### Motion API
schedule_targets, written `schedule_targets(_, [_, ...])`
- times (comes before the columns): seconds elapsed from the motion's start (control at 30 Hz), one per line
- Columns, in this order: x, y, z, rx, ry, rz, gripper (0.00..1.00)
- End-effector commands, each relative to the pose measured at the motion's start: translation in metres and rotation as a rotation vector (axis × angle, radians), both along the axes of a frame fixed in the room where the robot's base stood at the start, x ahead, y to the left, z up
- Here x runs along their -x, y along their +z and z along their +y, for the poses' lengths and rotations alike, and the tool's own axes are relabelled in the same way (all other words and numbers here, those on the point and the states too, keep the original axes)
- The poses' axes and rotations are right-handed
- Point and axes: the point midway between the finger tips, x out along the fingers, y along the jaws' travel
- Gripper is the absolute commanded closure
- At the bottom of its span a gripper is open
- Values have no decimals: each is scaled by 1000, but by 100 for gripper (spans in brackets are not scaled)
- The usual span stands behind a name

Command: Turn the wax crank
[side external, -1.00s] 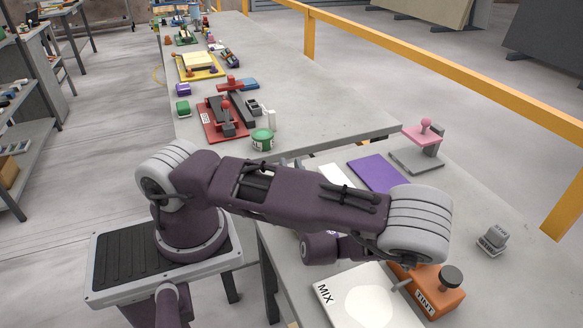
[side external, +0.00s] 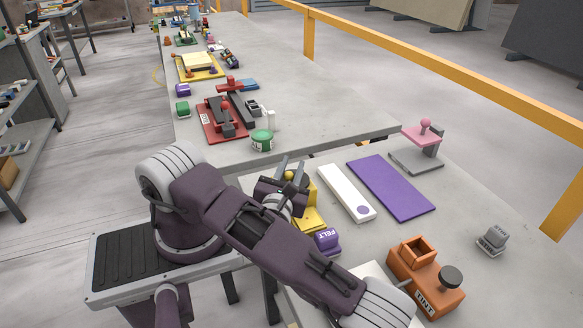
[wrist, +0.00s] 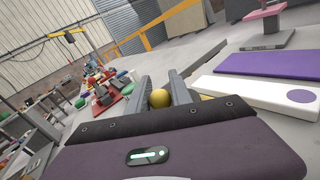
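A yellow device (side external: 310,218) stands on the slab, largely hidden behind my arm and gripper. It is probably the wax crank, but no wax label is legible. A yellow ball knob (side external: 290,175) shows at my gripper (side external: 290,165). In the wrist view the yellow ball (wrist: 159,97) lies between the two grey fingers of my gripper (wrist: 162,88), near their base. The fingers stand apart, and contact with the ball cannot be made out. The crank's arm and pivot are hidden.
A purple FELT block (side external: 327,240) sits close by the yellow device. To its right lie a white strip (side external: 345,190) and a purple pad (side external: 392,187). A pink-knobbed press (side external: 424,136) stands at the back right.

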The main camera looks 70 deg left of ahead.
Motion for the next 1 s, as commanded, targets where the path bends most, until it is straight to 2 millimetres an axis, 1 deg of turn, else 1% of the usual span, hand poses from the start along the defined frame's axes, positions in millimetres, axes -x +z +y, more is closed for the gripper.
schedule_targets(0.03, [0,0,0,0,0,0,63])
schedule_targets(0.07, [0,0,0,1,0,-1,57])
schedule_targets(0.1, [0,0,0,1,0,-1,55])
schedule_targets(0.37, [0,0,0,0,3,-1,55])
schedule_targets(0.47, [0,1,0,0,31,-6,55])
schedule_targets(0.57, [-1,1,-1,2,108,-15,55])
schedule_targets(0.8, [0,-1,-1,14,399,-16,55])
schedule_targets(0.83, [1,-1,-6,15,420,-10,55])
schedule_targets(0.9, [5,-1,-26,9,412,-5,55])
schedule_targets(1.0, [11,-1,-52,7,409,-5,55])
